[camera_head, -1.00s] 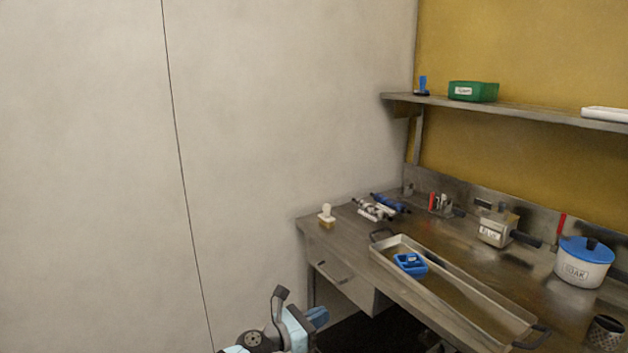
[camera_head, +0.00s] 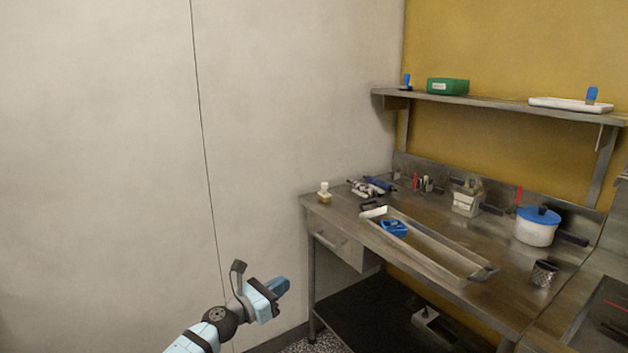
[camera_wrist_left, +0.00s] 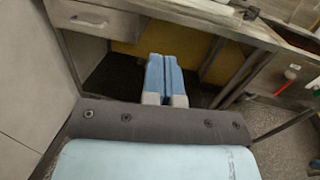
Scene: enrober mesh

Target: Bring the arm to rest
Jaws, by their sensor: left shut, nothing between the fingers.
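My left gripper (camera_head: 281,287) is at the lower middle of the head view, left of the metal workbench (camera_head: 330,211) and below its top. Its arm comes in from the bottom. In the left wrist view the two blue fingers of the gripper (camera_wrist_left: 164,75) lie side by side, shut with nothing between them. They point toward the open space under the bench, and I see no contact with it. My right gripper is not in view.
A drawer (camera_head: 335,245) is at the bench's left end. On the bench are a long metal tray (camera_head: 440,263), a blue-lidded pot (camera_head: 536,228) and a mesh cup (camera_head: 544,273). A shelf (camera_head: 480,102) runs above. The floor left of the bench looks clear.

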